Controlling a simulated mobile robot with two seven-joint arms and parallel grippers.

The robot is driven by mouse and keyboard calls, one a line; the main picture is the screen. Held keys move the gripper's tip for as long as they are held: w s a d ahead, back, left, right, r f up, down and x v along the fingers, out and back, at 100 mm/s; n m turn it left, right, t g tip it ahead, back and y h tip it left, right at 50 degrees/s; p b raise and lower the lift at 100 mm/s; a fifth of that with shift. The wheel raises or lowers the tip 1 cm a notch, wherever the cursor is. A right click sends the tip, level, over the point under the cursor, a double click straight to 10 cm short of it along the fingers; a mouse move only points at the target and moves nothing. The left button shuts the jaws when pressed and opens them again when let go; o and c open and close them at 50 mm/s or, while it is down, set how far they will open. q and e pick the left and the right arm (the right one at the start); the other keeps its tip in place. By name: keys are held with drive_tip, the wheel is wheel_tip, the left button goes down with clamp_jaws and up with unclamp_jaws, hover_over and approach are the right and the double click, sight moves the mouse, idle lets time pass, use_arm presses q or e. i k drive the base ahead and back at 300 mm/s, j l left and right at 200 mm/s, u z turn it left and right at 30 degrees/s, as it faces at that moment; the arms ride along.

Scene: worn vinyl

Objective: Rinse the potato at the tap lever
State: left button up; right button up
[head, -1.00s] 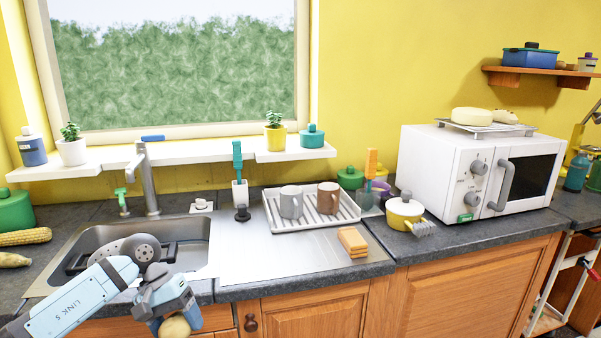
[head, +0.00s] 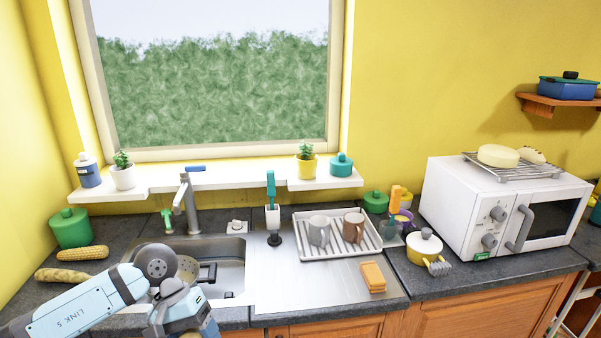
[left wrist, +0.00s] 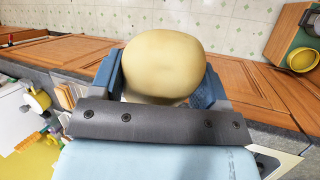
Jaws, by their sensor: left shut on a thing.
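The potato (left wrist: 165,62) is pale yellow and rounded, held between the blue fingers of my left gripper (left wrist: 163,78) in the left wrist view. In the head view my left gripper (head: 188,318) is at the bottom edge, in front of the sink and the counter edge, and the potato is mostly hidden there. The grey tap (head: 186,205) stands upright behind the sink (head: 232,270), with a blue lever (head: 196,168) on top. No water shows at the spout. My left arm covers the sink's left part. My right gripper is not in view.
A drying rack (head: 337,250) with two mugs and an orange sponge (head: 373,277) are right of the sink. Corn (head: 82,253) and a brown elongated vegetable (head: 62,275) lie left. A brush (head: 271,200) stands upright behind the drainboard. Cupboards (left wrist: 60,52) line the counter front.

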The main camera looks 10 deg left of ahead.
sight(185, 173)
drive_tip(key=u, duration=0.85)
drive_tip(key=i+j+u, duration=0.65)
drive_tip(key=l, duration=0.1)
